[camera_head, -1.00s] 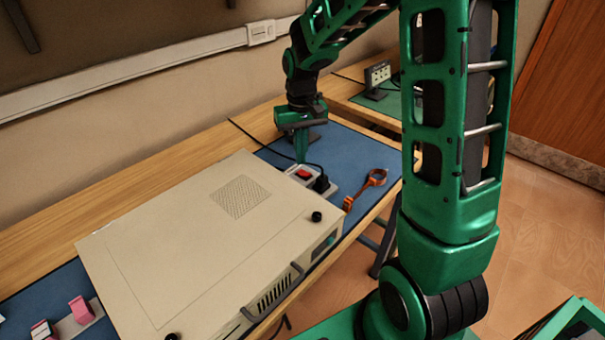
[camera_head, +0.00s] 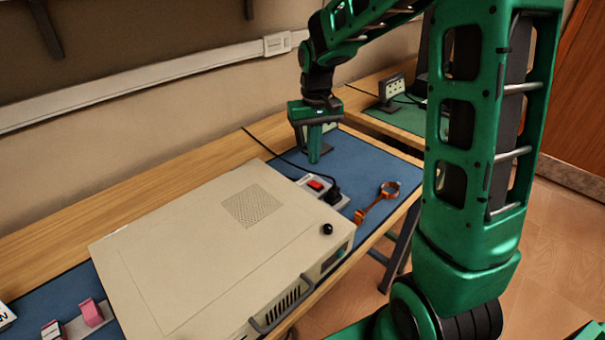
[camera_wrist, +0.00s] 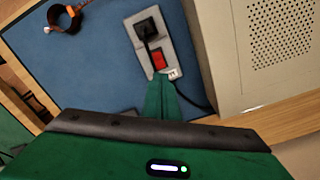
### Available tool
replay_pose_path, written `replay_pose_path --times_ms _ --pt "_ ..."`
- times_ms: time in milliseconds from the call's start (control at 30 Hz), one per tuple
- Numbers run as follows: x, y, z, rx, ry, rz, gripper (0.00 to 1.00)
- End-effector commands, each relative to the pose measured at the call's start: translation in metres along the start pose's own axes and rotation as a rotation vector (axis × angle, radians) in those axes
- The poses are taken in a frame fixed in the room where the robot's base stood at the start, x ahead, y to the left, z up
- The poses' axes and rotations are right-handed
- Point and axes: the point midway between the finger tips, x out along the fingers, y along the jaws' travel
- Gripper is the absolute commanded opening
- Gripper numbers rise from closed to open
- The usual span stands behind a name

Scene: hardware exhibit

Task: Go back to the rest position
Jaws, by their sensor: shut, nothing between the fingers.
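My gripper (camera_head: 314,157) is shut and empty, pointing down above the blue mat (camera_head: 363,160), behind the power strip. In the wrist view its closed green fingers (camera_wrist: 162,85) show in front of the near end of the power strip (camera_wrist: 138,22). The power strip has a red switch (camera_head: 316,185) and a black plug (camera_head: 332,192) with a cable. The fingers look apart from the strip in the head view.
A large beige case (camera_head: 190,240) covers the middle of the bench. Pink blocks (camera_head: 92,313) sit at front left. A socket box on a stand (camera_head: 391,88) is at the back right.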

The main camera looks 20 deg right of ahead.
Motion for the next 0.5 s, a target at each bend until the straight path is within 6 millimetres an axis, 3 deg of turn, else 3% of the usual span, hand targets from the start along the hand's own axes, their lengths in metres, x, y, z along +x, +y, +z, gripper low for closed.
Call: replay_pose_path --times_ms 267,367,500 --pt "-0.005 0.009 0.009 0.014 0.001 0.007 0.00" --pt "-0.016 0.028 0.030 0.047 0.005 0.022 0.00" --pt "-0.034 0.065 0.077 0.115 0.008 0.044 0.00"
